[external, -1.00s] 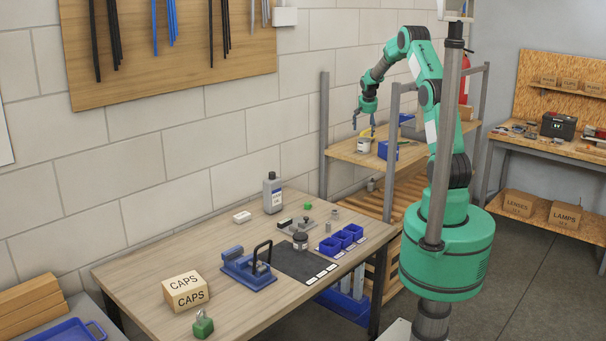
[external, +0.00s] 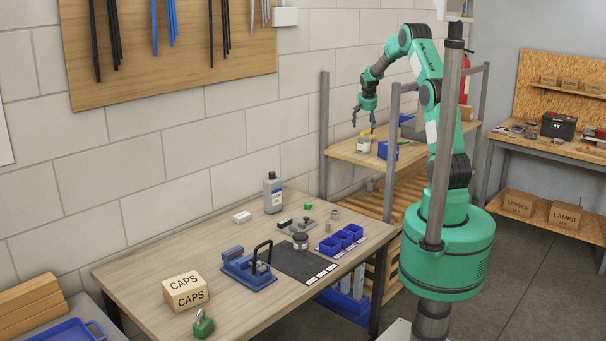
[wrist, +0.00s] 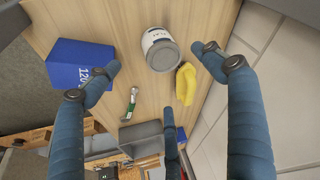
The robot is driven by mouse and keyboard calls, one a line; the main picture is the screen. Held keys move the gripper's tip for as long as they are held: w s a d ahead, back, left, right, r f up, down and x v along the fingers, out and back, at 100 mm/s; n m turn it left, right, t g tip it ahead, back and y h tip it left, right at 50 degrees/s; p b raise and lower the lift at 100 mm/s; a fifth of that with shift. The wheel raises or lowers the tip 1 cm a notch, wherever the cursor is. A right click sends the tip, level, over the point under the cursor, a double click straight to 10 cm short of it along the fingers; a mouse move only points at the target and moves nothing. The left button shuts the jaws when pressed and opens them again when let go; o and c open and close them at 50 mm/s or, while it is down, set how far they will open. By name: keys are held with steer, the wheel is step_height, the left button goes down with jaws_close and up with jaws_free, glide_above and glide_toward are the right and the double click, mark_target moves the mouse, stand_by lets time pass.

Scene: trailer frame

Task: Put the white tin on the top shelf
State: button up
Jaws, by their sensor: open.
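The white tin (external: 363,145) stands on the upper wooden board (external: 343,152) of the rack, near the wall. In the wrist view the tin (wrist: 160,48) is white with a grey top and a dark-printed label. My gripper (external: 364,122) hangs above the tin, with its fingers pointing down. In the wrist view its blue fingers (wrist: 155,62) are spread wide on both sides of the tin, with a third finger lower in the picture. The gripper is open and holds nothing.
A blue box (wrist: 80,65) and a yellow object (wrist: 186,84) flank the tin. A small green-handled tool (wrist: 131,103) and a grey bin (wrist: 142,136) are on the same board. Grey rack posts (external: 391,150) rise around it. The wall (external: 300,95) is close behind.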

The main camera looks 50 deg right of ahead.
steer(key=s+a+r+n+t, duration=0.15)
steer(key=s+a+r, duration=0.25)
steer(key=a+r, duration=0.45)
steer(key=s+a+r+n+y, duration=0.15)
steer(key=s+a+r, duration=0.35)
steer(key=a, duration=0.6)
steer(key=s+a+r+n+h, duration=0.1)
steer(key=s+a+r+n, duration=0.15)
steer(key=a+r, duration=0.65)
steer(key=s+a+r+n+y, duration=0.2)
steer(key=s+a, duration=1.2)
steer(key=s+a+f+n, duration=0.1)
steer(key=s+a, duration=0.3)
steer(key=s, duration=0.4)
steer(key=s+a+f+n+t, duration=0.1)
steer(key=s+a+f+n, duration=0.1)
steer(key=s+a, duration=0.3)
steer(key=s+y, duration=0.1)
steer(key=s, duration=0.1)
steer(key=shift+s+a, duration=0.2)
steer(key=shift+s, duration=0.2)
steer(key=shift+f, duration=0.1)
step_height(320, 180, down, 10)
steer(key=b, duration=1)
steer(key=shift+f, duration=0.15)
